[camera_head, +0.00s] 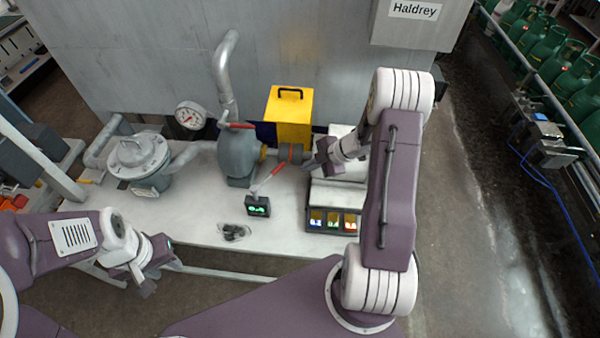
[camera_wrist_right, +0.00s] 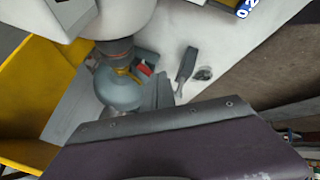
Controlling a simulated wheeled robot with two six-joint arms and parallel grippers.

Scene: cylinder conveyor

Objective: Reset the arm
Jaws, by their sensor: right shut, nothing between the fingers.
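My right arm reaches up over the right end of the white bench and bends back to the left. My right gripper (camera_head: 314,166) is shut and empty, beside the grey pump's shaft and in front of the yellow box. My left gripper (camera_head: 147,288) hangs low at the left, in front of the bench's near edge and away from any object. Its fingers are too small and dark to tell whether they are apart.
The white bench (camera_head: 205,236) carries a grey pump (camera_head: 238,160), a yellow box (camera_head: 289,112), a filter vessel (camera_head: 137,158), a gauge (camera_head: 190,115), a small green-lit meter (camera_head: 257,206) and a lit display unit (camera_head: 333,221). Green cylinders (camera_head: 548,55) line the conveyor at right.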

